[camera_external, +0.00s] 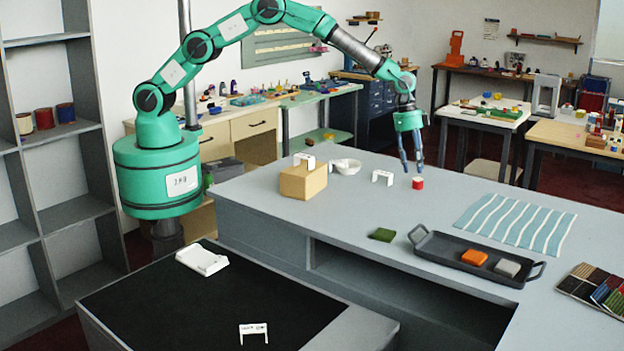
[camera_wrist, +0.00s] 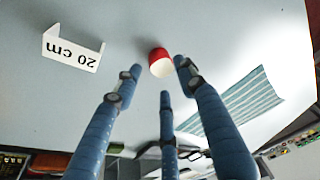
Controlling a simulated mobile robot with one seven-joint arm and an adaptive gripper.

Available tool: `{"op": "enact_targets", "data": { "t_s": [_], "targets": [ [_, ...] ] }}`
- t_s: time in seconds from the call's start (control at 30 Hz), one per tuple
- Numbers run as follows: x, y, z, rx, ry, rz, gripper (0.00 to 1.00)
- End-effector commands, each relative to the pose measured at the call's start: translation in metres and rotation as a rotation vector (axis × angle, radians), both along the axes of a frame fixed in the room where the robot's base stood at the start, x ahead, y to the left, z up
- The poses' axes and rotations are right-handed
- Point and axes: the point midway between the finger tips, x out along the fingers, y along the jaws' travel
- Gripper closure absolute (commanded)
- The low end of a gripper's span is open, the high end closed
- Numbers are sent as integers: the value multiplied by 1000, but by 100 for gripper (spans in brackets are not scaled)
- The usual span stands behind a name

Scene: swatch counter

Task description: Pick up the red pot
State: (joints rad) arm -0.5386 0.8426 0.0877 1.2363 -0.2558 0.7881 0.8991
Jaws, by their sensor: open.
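The red pot (camera_external: 418,183) is a small red cylinder with a pale top, standing on the grey counter. In the wrist view the red pot (camera_wrist: 160,62) lies just beyond my fingertips, near the right-hand finger. My gripper (camera_external: 411,166) hangs downward over the counter, its blue fingers close beside and above the pot. In the wrist view my gripper (camera_wrist: 155,80) has its three fingers spread apart with nothing between them. I cannot tell whether a fingertip touches the pot.
A white "20 cm" card (camera_wrist: 72,48) stands near the pot. A striped cloth (camera_external: 515,222) and a dark tray (camera_external: 450,250) with two blocks lie to the right, beside a green block (camera_external: 382,235).

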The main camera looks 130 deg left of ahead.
Motion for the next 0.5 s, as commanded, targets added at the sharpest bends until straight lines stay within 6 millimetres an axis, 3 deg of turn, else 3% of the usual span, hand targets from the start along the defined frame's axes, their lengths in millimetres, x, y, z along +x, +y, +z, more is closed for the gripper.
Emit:
{"op": "enact_targets", "data": {
  "t_s": [0.5],
  "targets": [
    [14, -2, -43, 0, 1, 0, 60]
  ]
}}
